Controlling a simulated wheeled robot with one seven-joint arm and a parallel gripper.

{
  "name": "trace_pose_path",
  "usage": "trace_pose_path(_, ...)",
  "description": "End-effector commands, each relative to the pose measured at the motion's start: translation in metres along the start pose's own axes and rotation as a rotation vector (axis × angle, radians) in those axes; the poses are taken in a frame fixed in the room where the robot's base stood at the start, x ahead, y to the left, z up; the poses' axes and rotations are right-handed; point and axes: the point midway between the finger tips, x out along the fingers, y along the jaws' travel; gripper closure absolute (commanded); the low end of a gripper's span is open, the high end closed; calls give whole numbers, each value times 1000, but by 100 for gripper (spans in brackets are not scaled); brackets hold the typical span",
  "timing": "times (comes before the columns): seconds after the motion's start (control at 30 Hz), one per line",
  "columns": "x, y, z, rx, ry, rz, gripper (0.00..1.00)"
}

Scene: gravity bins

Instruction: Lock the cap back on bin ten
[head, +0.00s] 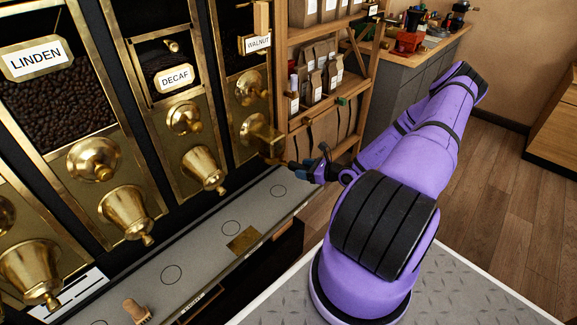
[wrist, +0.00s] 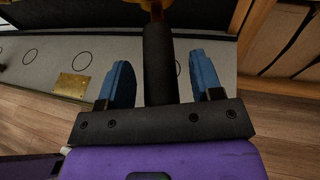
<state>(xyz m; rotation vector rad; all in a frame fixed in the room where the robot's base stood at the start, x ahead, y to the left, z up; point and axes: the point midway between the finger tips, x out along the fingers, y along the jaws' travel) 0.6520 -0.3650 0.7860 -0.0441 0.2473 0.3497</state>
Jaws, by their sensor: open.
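My gripper (head: 300,170) is open near the lower part of the bin labelled WALNUT (head: 258,43). In the wrist view its two blue fingers stand apart (wrist: 160,68), with a dark bar (wrist: 158,60) between them. Brass shows at the top end of that bar; I cannot tell what the bar belongs to. No bin number is readable.
The DECAF bin (head: 175,79) and LINDEN bin (head: 37,60) stand to the left with brass spouts. Below runs a grey ledge (head: 205,235) with ring marks, a brass plate (head: 245,241) and a brush (head: 136,311). A wooden shelf (head: 300,125) with bags and bottles stands close right.

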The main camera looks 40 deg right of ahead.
Motion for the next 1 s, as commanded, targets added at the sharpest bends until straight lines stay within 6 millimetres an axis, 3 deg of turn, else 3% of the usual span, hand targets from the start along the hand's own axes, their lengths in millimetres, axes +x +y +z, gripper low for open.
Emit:
trace_pose_path(0.1, 0, 0, 0, 0, 0, 0, 43)
trace_pose_path(0.3, 0, 0, 0, 0, 0, 0, 89)
trace_pose_path(0.37, 0, 0, 0, 0, -1, 0, 100)
trace_pose_path(1.0, 2, 23, 2, 46, -2, -159, 100)
